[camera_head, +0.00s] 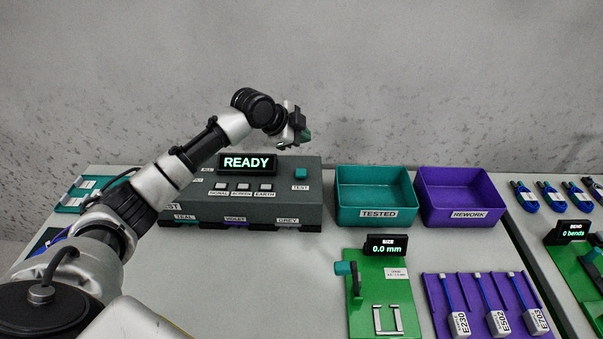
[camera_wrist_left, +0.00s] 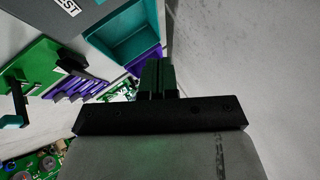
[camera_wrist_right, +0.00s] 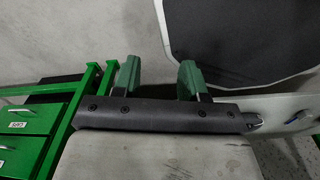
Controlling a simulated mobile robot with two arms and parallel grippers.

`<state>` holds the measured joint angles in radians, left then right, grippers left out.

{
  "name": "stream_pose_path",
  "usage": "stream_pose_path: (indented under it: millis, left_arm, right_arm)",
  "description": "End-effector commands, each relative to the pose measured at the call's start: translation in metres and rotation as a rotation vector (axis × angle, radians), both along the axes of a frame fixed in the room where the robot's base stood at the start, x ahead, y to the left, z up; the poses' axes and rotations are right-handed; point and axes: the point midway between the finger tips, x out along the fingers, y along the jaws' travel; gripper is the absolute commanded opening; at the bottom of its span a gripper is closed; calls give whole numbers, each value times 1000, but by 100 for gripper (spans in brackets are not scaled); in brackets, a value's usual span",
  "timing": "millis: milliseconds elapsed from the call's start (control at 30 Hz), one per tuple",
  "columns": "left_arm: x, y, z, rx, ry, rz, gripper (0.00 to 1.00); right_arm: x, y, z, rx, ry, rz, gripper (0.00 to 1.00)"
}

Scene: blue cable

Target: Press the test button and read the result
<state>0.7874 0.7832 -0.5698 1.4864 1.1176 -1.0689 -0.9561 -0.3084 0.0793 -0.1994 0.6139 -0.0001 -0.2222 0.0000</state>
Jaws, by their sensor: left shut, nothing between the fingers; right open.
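The dark grey tester box (camera_head: 215,205) stands on the table at the back left. Its display (camera_head: 247,163) reads READY. The teal test button (camera_head: 300,173) is on its top right, above the TEST label (camera_head: 300,187). My left gripper (camera_head: 306,135) is shut and empty, raised above the button and apart from it in the head view. Its closed fingers (camera_wrist_left: 158,76) also show in the left wrist view, where the button cannot be made out. My right gripper (camera_wrist_right: 159,76) is open and empty in the right wrist view, away from the tester.
The teal TESTED bin (camera_head: 375,212) and purple REWORK bin (camera_head: 459,213) stand right of the tester. In front are a green gauge (camera_head: 366,265) reading 0.0 mm and a purple rack (camera_head: 437,306) with several cables. Green drawers (camera_wrist_right: 22,120) are near my right gripper.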

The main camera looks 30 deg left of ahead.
Motion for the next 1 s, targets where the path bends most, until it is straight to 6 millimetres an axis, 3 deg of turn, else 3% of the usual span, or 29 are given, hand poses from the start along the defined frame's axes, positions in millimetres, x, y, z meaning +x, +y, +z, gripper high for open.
stream_pose_path:
  millis: [133,400,667,1000]
  left_arm:
    - [0,0,-22,0,0,0,0]
    - [0,0,-59,1,0,-1,0]
    - [0,0,-78,-1,1,0,0]
    - [0,0,-79,0,0,0,0]
  right_arm:
    - [23,1,-21,3,-38,1,43]
    - [15,0,-62,1,-26,2,43]
    - [5,0,-66,1,-9,2,43]
    - [7,0,-66,0,-12,2,43]
